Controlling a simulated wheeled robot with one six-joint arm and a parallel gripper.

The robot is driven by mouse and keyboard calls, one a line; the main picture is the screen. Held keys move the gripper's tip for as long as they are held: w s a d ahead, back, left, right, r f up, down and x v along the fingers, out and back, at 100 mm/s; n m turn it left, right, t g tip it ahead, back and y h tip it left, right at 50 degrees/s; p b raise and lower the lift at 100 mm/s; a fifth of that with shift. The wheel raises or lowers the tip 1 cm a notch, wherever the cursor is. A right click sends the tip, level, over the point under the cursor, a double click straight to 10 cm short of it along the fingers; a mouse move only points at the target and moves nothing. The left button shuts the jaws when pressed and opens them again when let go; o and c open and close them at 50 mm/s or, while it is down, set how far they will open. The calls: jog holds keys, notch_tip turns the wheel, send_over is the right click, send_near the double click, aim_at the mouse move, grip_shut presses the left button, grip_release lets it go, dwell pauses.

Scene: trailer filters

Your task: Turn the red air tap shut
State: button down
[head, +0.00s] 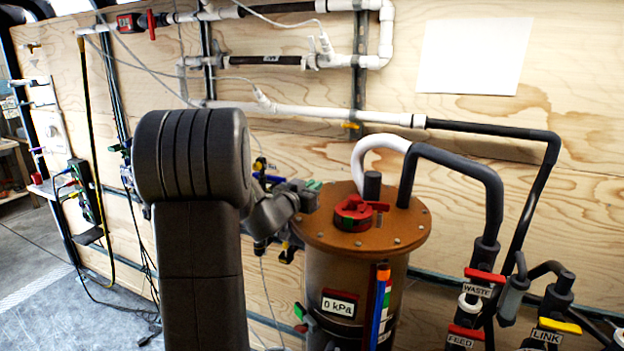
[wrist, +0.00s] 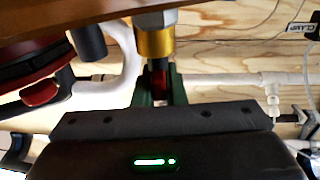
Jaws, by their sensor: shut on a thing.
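The red air tap (wrist: 160,85) shows in the wrist view as a narrow red piece below a gold fitting (wrist: 155,42). My gripper (wrist: 160,92) is shut on it, with a green finger on each side. In the head view my gripper (head: 312,187) is at the left edge of the copper-coloured lid of the filter vessel (head: 325,235). There the tap itself is hidden by the gripper and arm. How far the tap is turned cannot be told.
A red round knob (head: 353,212) sits on the lid, beside pipes. A gauge (head: 339,304) reads 0 kPa. Taps labelled WASTE (head: 478,290), FEED (head: 461,341) and LINK (head: 547,337) stand at right. Another red-handled valve (head: 151,24) is on the upper left pipe.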

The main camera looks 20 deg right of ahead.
jog(key=m+g+h+p, duration=0.1)
jog(key=m+g+h, duration=0.1)
jog(key=g, duration=0.1)
jog(key=shift+w+m+g, duration=0.1)
jog(key=shift+m+g, duration=0.3)
jog(key=m+g, duration=0.1)
jog(key=g, duration=0.1)
jog(key=m+g+h, duration=0.1)
jog(key=m+g, duration=0.1)
jog(key=g, duration=0.1)
jog(key=shift+f+m+g, duration=0.1)
jog(key=shift+m+g, duration=0.2)
jog(key=m+g, duration=0.2)
jog(key=g, duration=0.1)
jog(key=m+g+y, duration=0.1)
jog(key=m+g, duration=0.1)
jog(key=g, duration=0.1)
jog(key=shift+g, duration=0.4)
jog(key=shift+m+g+y, duration=1.2)
jog(key=shift+m+g, duration=0.6)
jog(key=shift+g, duration=0.4)
jog(key=c, duration=1.5)
grip_release()
jog(key=shift+a, duration=0.1)
